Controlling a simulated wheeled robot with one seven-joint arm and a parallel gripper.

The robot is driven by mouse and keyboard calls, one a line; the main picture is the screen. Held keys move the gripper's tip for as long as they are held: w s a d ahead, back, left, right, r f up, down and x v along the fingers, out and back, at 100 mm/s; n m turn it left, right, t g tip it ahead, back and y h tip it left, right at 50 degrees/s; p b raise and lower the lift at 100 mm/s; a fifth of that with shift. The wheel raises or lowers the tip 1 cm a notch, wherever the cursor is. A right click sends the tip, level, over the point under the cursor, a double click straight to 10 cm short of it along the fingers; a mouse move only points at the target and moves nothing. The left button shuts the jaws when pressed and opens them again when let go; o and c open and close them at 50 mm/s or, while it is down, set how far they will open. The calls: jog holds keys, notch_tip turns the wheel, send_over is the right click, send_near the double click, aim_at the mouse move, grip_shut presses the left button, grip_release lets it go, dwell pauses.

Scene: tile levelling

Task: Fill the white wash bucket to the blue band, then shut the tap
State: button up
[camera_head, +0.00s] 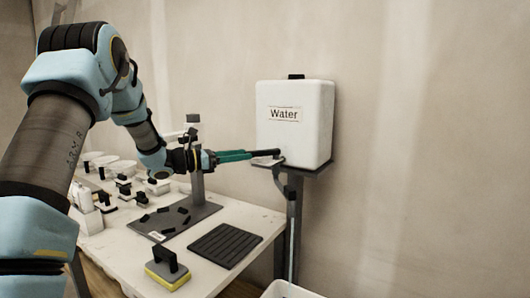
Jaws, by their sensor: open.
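The white water tank (313,137), labelled "Water", stands on a dark bracket against the wall. A small tap part (267,162) shows at the tank's lower left, just under my fingertips; its handle position cannot be made out. My gripper (277,153) is open, with its teal and black fingers reaching right to the tank's lower left side. I cannot tell whether they touch the tap. The white wash bucket (287,291) shows only its rim at the bottom edge, below the tank.
A white table (108,240) at left holds a dark ribbed mat (226,245), a yellow sponge float (167,276), a dark tray (205,212) with small black pieces, and several white and black items behind. A dark post (293,230) supports the tank. The wall at right is bare.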

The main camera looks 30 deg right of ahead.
aim_at(280, 150)
jog(key=d+p, duration=0.1)
jog(key=d, duration=0.4)
jog(key=d+p, duration=0.1)
jog(key=d, duration=0.2)
jog(key=shift+s+d+p, duration=0.3)
jog(key=shift+s+d, duration=0.05)
jog(key=shift+s, duration=0.05)
jog(key=shift+c, duration=0.3)
grip_shut()
dwell(0.6)
